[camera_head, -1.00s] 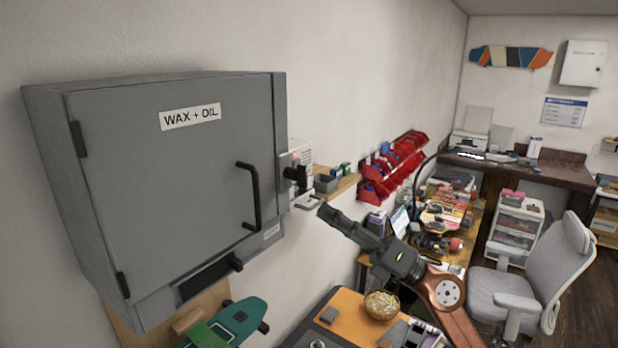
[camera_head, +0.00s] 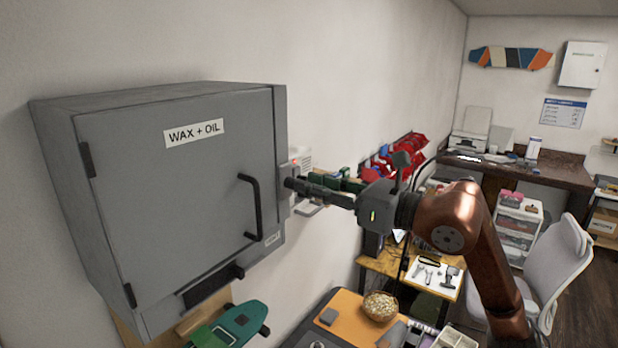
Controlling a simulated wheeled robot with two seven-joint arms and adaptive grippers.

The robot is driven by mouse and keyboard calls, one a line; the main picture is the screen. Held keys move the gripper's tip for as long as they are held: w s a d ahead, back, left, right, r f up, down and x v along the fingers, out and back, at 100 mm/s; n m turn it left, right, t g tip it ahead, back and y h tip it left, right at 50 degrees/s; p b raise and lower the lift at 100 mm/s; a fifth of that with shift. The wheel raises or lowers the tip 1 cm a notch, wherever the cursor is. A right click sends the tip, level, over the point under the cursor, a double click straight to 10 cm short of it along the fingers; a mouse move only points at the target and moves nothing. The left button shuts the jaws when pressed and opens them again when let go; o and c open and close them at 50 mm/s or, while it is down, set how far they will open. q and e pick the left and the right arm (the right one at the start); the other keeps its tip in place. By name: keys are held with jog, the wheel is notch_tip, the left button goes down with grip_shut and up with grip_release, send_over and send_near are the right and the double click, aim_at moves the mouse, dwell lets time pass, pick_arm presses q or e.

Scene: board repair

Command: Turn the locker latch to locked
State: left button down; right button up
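The grey locker (camera_head: 150,190) labelled WAX + OIL hangs on the wall at the left, its door closed flat. A black bar handle (camera_head: 255,210) is on the right part of the door. The small black latch (camera_head: 291,184) is at the locker's right edge, partly covered by my fingertips. My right gripper (camera_head: 306,188) reaches in from the right, its fingers pointing left at the latch and touching or nearly touching it. I cannot tell whether the fingers are closed around it, or which way the latch is turned. My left gripper is not in view.
A narrow shelf with small boxes and red bins (camera_head: 400,158) is on the wall behind my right gripper. Below are a green skateboard (camera_head: 240,325) and an orange work mat (camera_head: 345,310) with a bowl (camera_head: 380,305). A grey chair (camera_head: 555,265) stands at the right.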

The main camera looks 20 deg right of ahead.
jog(key=shift+w+a, duration=0.3)
jog(key=shift+w, duration=0.15)
grip_shut()
